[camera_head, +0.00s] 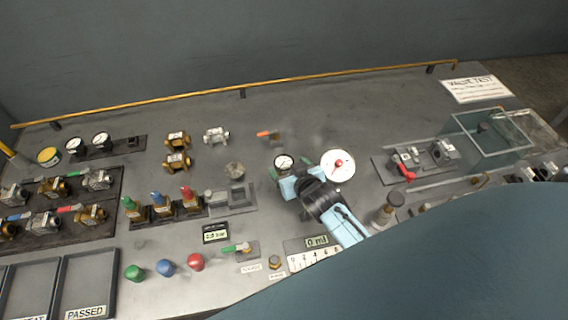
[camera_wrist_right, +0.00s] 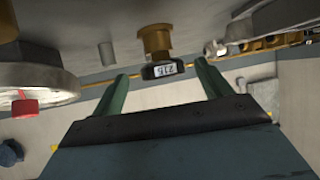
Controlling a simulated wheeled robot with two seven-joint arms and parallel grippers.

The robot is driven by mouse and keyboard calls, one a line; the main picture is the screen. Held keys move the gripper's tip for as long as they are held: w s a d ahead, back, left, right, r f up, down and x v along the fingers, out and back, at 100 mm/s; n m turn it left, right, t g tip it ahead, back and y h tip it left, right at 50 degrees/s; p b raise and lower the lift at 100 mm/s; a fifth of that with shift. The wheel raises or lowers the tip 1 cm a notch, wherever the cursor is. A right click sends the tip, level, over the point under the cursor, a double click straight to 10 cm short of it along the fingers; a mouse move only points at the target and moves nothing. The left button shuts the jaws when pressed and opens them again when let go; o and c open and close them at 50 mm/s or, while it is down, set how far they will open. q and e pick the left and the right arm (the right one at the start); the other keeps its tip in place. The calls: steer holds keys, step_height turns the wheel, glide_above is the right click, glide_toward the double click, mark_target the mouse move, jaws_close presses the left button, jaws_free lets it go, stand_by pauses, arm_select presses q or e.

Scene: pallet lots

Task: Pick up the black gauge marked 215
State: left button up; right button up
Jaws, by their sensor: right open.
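The black gauge marked 215 (camera_wrist_right: 160,71) sits on a brass fitting (camera_wrist_right: 156,40) in the right wrist view, its label facing the camera. In the head view, a white-faced gauge with a dark rim (camera_head: 284,161) stands at my right gripper's tips and appears to be the same one. My right gripper (camera_head: 288,168) is open. In the wrist view its two green fingers (camera_wrist_right: 161,75) lie on either side of the gauge, with a gap visible on each side. Whether the fingers are level with it in depth is unclear. My left gripper is not in view.
A white disc with a red centre (camera_head: 338,166) stands close right of the gripper. An orange-handled valve (camera_head: 271,136) is just behind. Two more gauges stand on a rack (camera_head: 108,149) at left. A clear box (camera_head: 487,139) is at right.

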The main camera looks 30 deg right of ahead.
mark_target(287, 168)
steer(key=x, duration=0.3)
steer(key=shift+w+a+f, duration=0.1)
steer(key=shift+w+a, duration=0.05)
steer(key=shift+w+f, duration=0.1)
steer(key=shift+w, duration=0.1)
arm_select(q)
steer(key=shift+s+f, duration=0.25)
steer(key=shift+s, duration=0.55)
arm_select(e)
steer(key=c, duration=1.1)
